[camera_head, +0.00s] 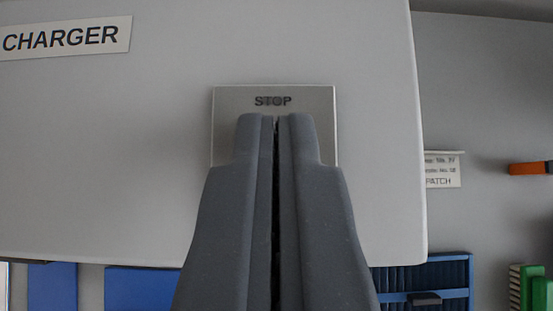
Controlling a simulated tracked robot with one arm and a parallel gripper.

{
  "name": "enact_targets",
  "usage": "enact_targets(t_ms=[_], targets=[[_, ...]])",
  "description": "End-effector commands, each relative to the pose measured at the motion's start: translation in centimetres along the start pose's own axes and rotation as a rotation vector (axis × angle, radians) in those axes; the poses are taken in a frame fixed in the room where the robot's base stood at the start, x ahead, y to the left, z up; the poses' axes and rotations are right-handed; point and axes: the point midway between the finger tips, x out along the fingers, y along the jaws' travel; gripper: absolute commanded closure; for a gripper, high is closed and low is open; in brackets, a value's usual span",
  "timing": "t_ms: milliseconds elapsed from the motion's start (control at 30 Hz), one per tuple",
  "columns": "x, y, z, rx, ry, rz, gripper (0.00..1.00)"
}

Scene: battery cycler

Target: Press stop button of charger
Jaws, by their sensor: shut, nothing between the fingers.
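The charger (110,150) is a large light grey box with rounded corners that fills most of the view. A label reading CHARGER (65,38) is at its upper left. A square grey plate marked STOP (320,105) sits on its face near the middle. My gripper (275,118) is shut and empty, with its dark grey fingertips in front of the plate, just below the word STOP. The fingers hide the middle and lower part of the plate, and no button shows. I cannot tell whether the tips touch it.
Blue bins (145,287) show below the charger, and a blue rack (435,272) stands at the lower right. A small paper label (442,169), an orange object (530,168) and green items (540,292) are at the right, by a grey wall (480,90).

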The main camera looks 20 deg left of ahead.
Motion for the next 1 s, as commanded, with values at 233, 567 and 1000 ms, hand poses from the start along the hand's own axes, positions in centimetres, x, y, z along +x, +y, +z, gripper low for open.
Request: enact_targets(t_ms=[233,567,1000], targets=[[0.5,-0.1,0.6,-0.002,-0.001,-0.001,1.00],[0.6,-0.1,0.7,-0.001,-0.001,0.000,1.00],[2.1,-0.1,2.2,0.000,-0.009,-0.002,1.00]])
